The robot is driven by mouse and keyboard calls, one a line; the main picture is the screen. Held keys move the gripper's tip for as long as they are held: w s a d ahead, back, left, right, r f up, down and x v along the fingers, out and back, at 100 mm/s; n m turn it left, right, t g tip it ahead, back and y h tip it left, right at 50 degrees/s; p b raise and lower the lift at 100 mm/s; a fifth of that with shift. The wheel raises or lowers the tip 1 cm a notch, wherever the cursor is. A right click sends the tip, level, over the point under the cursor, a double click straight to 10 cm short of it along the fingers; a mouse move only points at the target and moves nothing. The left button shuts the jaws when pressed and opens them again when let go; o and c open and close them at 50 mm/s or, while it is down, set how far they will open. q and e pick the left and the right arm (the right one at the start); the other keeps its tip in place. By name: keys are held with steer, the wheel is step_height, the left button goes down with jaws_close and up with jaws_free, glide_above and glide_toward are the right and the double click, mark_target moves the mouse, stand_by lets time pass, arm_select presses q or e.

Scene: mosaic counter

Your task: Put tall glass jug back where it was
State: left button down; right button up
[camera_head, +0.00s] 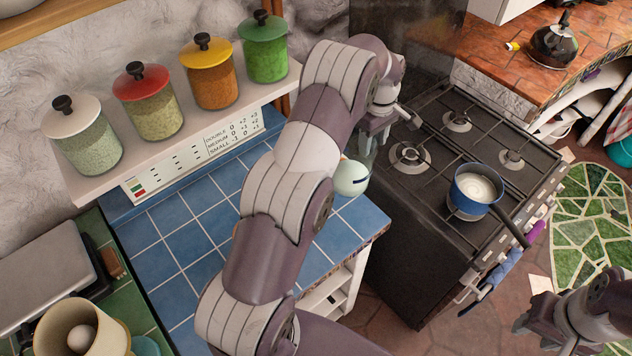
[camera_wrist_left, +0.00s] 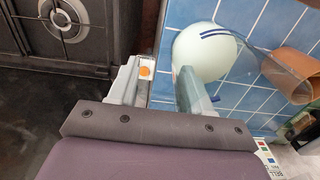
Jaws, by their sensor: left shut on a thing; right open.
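My left gripper (camera_head: 377,128) is above the far right end of the blue tiled counter (camera_head: 225,220), beside the stove. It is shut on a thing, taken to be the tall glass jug. The jug's clear glass is hard to make out; a curved transparent edge (camera_wrist_left: 258,66) shows in the left wrist view right of the fingers (camera_wrist_left: 160,88). I cannot tell whether the jug touches the counter. My right gripper (camera_head: 532,330) is open and empty at the lower right, above the floor.
The stove (camera_head: 440,190) carries a blue saucepan (camera_head: 476,190) of white liquid. Lidded jars (camera_head: 152,104) line the shelf (camera_head: 190,125). A kettle (camera_head: 554,45) sits at the back right. Blue tiles left of my arm are clear.

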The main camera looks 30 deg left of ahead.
mark_target(354, 150)
arm_select(q)
steer(key=shift+s+a+f+b, duration=0.35)
steer(key=shift+s+a+f, duration=0.4)
steer(key=shift+s+a, duration=0.1)
steer(key=s+p, duration=0.1)
steer(key=s+a+p, duration=0.1)
steer(key=shift+s+r, duration=0.2)
steer(key=shift+s, duration=0.15)
steer(key=s+a, duration=0.1)
steer(key=s+a+f+p, duration=0.1)
steer(key=s, duration=0.1)
steer(key=s+f+p, duration=0.1)
steer(key=shift+s+a, duration=0.15)
steer(key=shift+a, duration=0.25)
step_height(354, 150, down, 7)
steer(key=a+p, duration=0.2)
steer(key=c, duration=0.5)
jaws_free()
steer(key=shift+r+p, duration=0.1)
steer(key=shift+p, duration=0.2)
arm_select(e)
steer(key=r, duration=0.1)
steer(key=s+r, duration=0.1)
steer(key=r, duration=0.1)
steer(key=s+d+r, duration=0.1)
steer(key=r, duration=0.1)
steer(key=shift+r, duration=0.15)
arm_select(q)
steer(key=shift+s+d+r, duration=0.1)
